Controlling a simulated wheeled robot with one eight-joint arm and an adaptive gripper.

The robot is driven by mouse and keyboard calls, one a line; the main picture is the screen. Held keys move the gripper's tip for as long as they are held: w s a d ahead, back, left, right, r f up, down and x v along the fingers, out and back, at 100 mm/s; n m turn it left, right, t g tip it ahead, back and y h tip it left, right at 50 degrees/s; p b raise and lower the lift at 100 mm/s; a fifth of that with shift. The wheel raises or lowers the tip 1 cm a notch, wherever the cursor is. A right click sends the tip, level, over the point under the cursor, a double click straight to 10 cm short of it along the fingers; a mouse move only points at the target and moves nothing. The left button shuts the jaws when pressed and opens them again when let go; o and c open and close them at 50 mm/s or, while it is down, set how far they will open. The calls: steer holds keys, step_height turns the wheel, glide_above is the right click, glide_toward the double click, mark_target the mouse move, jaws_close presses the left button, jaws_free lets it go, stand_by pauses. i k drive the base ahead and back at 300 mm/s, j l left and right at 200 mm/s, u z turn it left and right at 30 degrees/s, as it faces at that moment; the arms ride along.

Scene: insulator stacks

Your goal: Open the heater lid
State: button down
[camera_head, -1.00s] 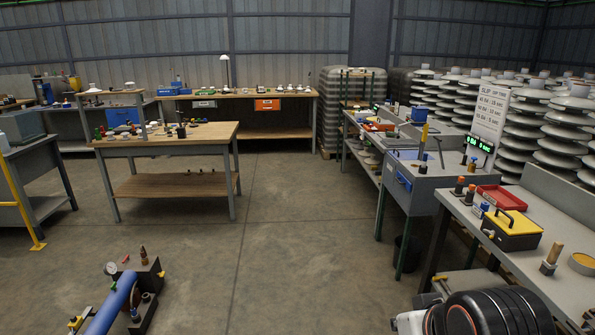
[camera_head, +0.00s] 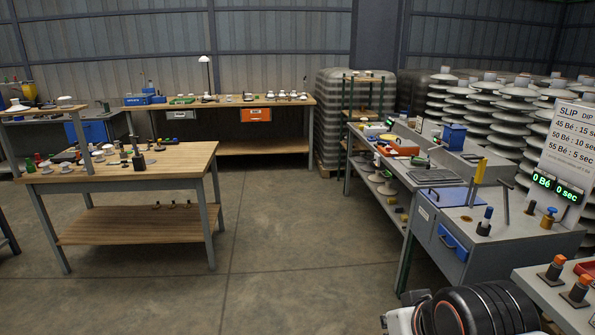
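No part is clearly marked as the heater. On the right, a grey cabinet bench (camera_head: 424,258) has a flat blue panel (camera_head: 447,198) on its top, lying level, and a blue handle (camera_head: 452,243) on its front. Behind it, a dark flat plate (camera_head: 435,176) lies on the grey worktop. I cannot tell which of these is the heater lid. My gripper is not in view; only a black and white part of my arm shows at the bottom right, in front of the cabinet bench.
A wooden table (camera_head: 140,165) stands to the left, with small parts on it. A long bench (camera_head: 225,101) runs along the back wall. A sign (camera_head: 568,140) and a green display (camera_head: 556,190) stand at the right. The floor (camera_head: 290,235) between the benches is clear.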

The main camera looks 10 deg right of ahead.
mark_target(404, 143)
steer(key=i, duration=1.05)
steer(key=i+z, duration=0.15)
steer(key=i, duration=0.9)
steer(key=i+l, duration=0.15)
steer(key=i, duration=0.5)
steer(key=i+l+z, duration=0.1)
steer(key=i, duration=0.6)
steer(key=i+l, duration=0.2)
steer(key=i, duration=0.45)
steer(key=i+l, duration=0.35)
steer(key=l, duration=0.15)
